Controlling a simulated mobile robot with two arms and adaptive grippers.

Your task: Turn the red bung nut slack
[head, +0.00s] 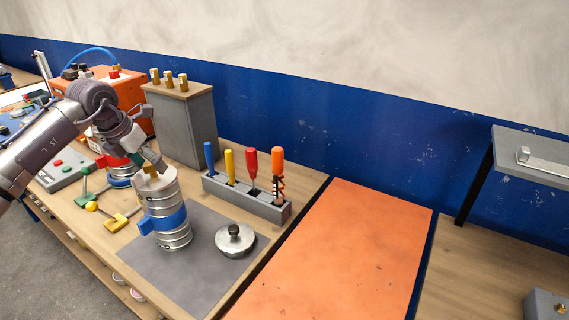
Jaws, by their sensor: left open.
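A silver ribbed cylinder (172,234) with a blue band (170,217) stands upright on the grey mat. A small brass-coloured piece (151,171) shows at its top. I cannot tell which red part is the bung nut. My left gripper (146,162) is open, right at the top of the blue-banded cylinder; I cannot tell whether it touches. My right gripper is out of view.
A grey holder (246,198) with several coloured-handled tools stands behind the mat (206,275). A round metal lid (235,240) lies right of the cylinder. A grey box (185,125) and an orange box (65,92) stand behind. The orange panel (335,255) at right is clear.

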